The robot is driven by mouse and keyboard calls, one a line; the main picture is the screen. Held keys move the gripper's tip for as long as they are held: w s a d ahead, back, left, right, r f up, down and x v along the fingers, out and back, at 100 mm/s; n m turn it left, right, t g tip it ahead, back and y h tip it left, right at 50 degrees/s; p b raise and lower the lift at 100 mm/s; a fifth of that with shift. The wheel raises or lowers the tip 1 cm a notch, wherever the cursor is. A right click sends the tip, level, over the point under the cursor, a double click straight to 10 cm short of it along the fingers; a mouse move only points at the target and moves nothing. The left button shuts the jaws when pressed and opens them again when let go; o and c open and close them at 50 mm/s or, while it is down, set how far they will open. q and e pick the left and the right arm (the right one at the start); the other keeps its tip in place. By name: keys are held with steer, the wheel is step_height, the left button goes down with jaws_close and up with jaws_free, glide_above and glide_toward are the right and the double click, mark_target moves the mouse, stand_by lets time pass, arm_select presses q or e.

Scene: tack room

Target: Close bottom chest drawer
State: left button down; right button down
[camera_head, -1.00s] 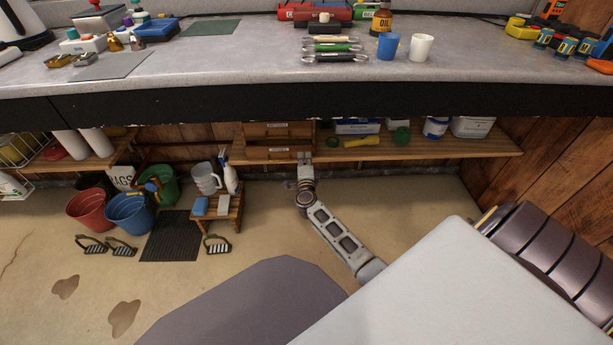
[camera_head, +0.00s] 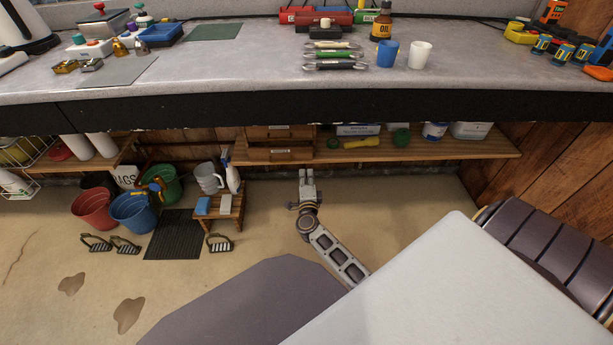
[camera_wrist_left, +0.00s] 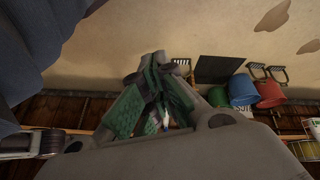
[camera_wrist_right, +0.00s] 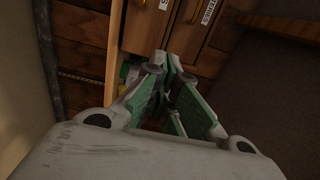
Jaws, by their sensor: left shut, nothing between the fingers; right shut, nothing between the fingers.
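The small wooden chest (camera_head: 280,143) stands on the low shelf under the counter, with its top drawer (camera_head: 281,133) above its bottom drawer (camera_head: 281,154). The bottom drawer's front looks about level with the chest; a small gap cannot be ruled out. My right gripper (camera_head: 307,172) is shut and empty, below and in front of the chest's right side, apart from it. In the right wrist view, the shut fingers (camera_wrist_right: 168,62) point toward the labelled drawer fronts (camera_wrist_right: 148,22). My left gripper (camera_wrist_left: 158,60) is shut and empty, outside the head view, over the floor.
The counter (camera_head: 230,75) overhangs the low shelf (camera_head: 430,150). A small wooden stool (camera_head: 222,212), buckets (camera_head: 133,212) and a dark mat (camera_head: 173,236) stand or lie left of my right arm. Floor in front of the shelf's right part is clear.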

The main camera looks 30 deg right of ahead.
steer(key=shift+s+a, duration=0.2)
steer(key=shift+s, duration=0.15)
